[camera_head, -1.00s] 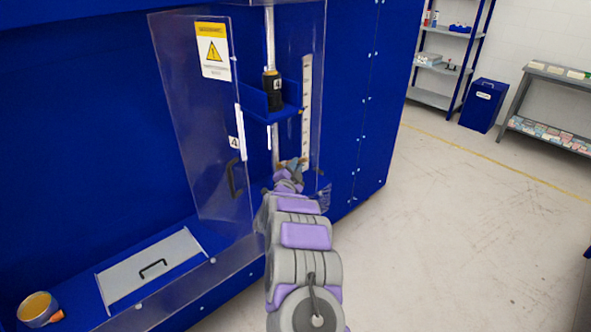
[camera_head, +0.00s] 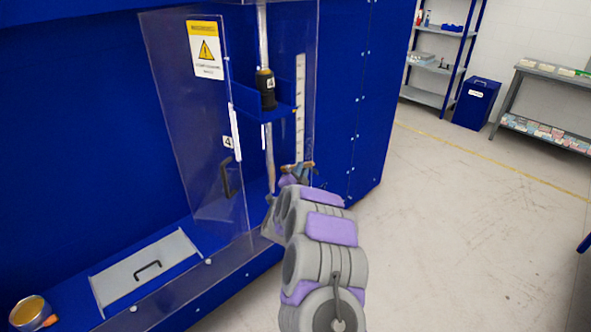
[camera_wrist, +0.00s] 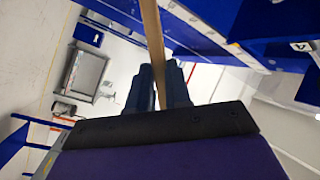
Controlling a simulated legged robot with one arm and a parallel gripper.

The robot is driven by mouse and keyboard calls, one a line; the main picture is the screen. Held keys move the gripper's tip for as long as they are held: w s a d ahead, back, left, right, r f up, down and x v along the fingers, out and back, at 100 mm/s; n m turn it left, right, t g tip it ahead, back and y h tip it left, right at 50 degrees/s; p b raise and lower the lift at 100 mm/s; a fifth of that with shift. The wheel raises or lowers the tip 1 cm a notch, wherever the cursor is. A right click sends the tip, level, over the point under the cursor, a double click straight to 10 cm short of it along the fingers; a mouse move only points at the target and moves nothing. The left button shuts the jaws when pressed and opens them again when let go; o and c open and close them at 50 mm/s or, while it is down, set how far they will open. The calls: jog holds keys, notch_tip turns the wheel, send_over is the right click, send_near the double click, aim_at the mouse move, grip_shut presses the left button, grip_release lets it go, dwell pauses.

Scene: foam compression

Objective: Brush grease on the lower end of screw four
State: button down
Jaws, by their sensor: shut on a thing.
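In the wrist view my gripper (camera_wrist: 161,85) is shut on a light wooden handle (camera_wrist: 152,40), seemingly the brush's. The bristles and any grease on them cannot be made out.
The clear door (camera_head: 190,130) with a black handle stands open left of the screw. A white scale strip (camera_head: 299,105) is right of it. A grey lid (camera_head: 146,267) and a cup with yellowish contents (camera_head: 31,312) lie at lower left. Floor to the right is clear.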

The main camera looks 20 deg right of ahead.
aim_at(292, 166)
jog(key=shift+s+d, duration=0.1)
jog(key=shift+s, duration=0.25)
jog(key=shift+s, duration=0.1)
jog(key=s, duration=0.1)
jog(key=s+d, duration=0.1)
jog(key=shift+s, duration=0.3)
jog(key=shift+w, duration=0.1)
dwell(0.7)
jog(key=shift+w+a, duration=0.45)
jog(key=shift+w, duration=0.75)
jog(key=shift+w+a, duration=0.45)
jog(key=shift+w, duration=0.7)
jog(key=shift+w+a, duration=0.45)
jog(key=shift+w, duration=0.75)
jog(key=shift+w+a, duration=0.2)
jog(key=shift+w, duration=0.4)
